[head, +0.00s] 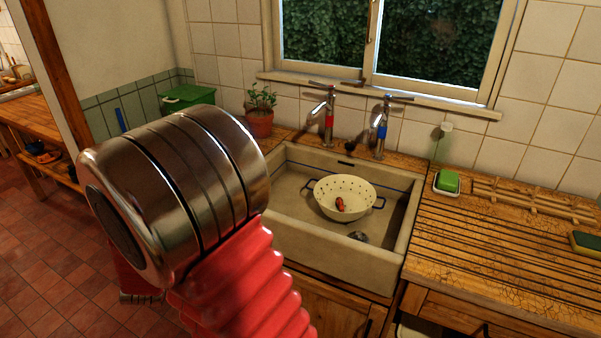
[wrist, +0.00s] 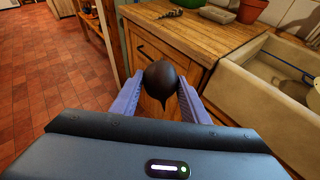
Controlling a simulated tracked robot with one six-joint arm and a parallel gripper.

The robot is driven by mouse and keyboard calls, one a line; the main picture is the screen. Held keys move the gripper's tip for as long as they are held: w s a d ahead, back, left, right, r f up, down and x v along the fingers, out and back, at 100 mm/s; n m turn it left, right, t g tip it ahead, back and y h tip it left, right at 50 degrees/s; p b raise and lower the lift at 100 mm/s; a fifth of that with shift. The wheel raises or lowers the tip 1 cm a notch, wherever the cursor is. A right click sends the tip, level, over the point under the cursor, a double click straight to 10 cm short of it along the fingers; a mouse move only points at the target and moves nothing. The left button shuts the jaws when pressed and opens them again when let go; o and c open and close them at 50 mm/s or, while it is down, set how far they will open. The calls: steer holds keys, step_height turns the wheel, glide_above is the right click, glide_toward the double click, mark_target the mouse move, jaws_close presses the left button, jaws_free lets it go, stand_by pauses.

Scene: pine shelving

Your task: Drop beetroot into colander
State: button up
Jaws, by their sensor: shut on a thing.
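The beetroot (wrist: 161,78) is dark and round, with a thin tail pointing down. In the wrist view my gripper (wrist: 160,90) is shut on it, with one lavender finger on each side. The cream colander (head: 345,205) stands in the sink in the head view, with small holes and dark handles. A small red thing (head: 340,204) lies inside it. In the wrist view the beetroot is in front of the wooden cabinet, to the left of the sink. In the head view my arm's large metal joint fills the left foreground, and the beetroot cannot be made out.
The stone sink (head: 395,262) has two taps (head: 329,115) (head: 381,127) behind it. A potted plant (head: 260,115) and a green box (head: 187,96) stand to its left. Tiled floor is open at the left.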

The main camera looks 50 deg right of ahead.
steer(key=s+d+m+g+h, duration=0.3)
steer(key=d, duration=1.3)
steer(key=s+d+m+g+h, duration=0.2)
steer(key=d+m+g, duration=0.15)
steer(key=d, duration=1.25)
steer(key=s+d+f+m+g, duration=0.1)
steer(key=s+d+m+g, duration=0.2)
steer(key=s+d, duration=0.6)
steer(key=s+d+f+m+g+h, duration=0.1)
steer(key=s+d+m+g, duration=0.2)
steer(key=s+d, duration=0.7)
steer(key=d, duration=0.4)
steer(key=shift+s+d, duration=0.2)
steer(key=shift+d, duration=0.2)
steer(key=shift+f, duration=0.15)
steer(key=shift+f, duration=2.9)
